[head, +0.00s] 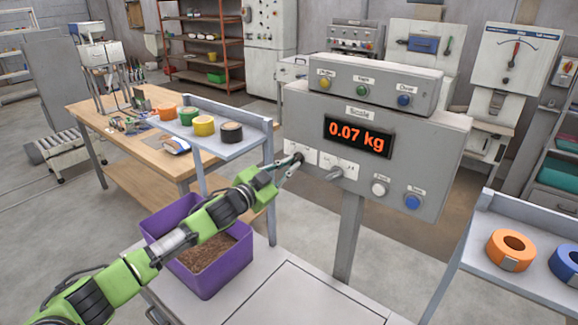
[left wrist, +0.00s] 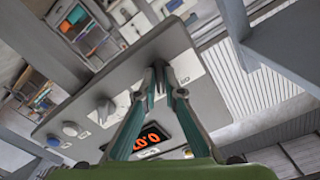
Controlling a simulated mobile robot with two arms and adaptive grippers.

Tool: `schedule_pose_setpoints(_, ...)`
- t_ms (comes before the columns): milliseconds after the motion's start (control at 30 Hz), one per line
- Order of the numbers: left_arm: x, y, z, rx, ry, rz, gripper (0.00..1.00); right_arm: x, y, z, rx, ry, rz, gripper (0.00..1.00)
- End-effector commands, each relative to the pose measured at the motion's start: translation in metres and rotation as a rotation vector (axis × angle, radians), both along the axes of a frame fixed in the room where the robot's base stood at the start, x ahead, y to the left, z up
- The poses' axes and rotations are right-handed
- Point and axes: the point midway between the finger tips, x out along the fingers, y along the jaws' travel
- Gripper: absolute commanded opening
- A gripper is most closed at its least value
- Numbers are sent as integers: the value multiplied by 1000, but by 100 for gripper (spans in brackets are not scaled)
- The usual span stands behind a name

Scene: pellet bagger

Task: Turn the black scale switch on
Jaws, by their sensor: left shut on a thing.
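The grey scale box (head: 440,150) carries a lit display (head: 357,136) reading 0.07 kg in orange. My left gripper (head: 296,160) reaches the left part of its front panel, with its fingertips shut on the small black scale switch (head: 299,156). In the left wrist view the fingertips (left wrist: 160,80) close together against the panel and mostly hide the switch. The display (left wrist: 151,138) shows partly behind a finger. The switch's exact position cannot be told. My right gripper is not in view.
A grey knob (head: 335,174) is just right of the gripper. A white button (head: 379,188) and a blue button (head: 412,202) are lower right. A purple bin (head: 222,277) of brown pellets stands below my left arm. Side shelves hold tape rolls, including an orange roll (head: 511,250).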

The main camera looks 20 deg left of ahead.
Motion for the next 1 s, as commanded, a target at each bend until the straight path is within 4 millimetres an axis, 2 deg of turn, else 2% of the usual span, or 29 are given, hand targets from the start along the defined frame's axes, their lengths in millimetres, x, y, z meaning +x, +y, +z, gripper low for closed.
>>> schedule_pose_setpoints(67,0,0,1,2,-2,0,0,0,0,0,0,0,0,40)
schedule_pose_setpoints(100,0,0,1,2,-2,0,17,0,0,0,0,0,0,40)
schedule_pose_setpoints(133,0,0,1,2,-2,0,24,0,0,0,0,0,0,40)
schedule_pose_setpoints(167,0,0,1,2,-2,0,26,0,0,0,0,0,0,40)
schedule_pose_setpoints(467,0,0,0,0,0,0,26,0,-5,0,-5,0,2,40)
schedule_pose_setpoints(600,-7,3,0,-1,0,0,26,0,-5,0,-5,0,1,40)
schedule_pose_setpoints(767,-29,11,-2,1,3,-1,26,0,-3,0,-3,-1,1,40)
schedule_pose_setpoints(1000,-74,27,-3,1,4,1,26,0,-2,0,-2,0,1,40)
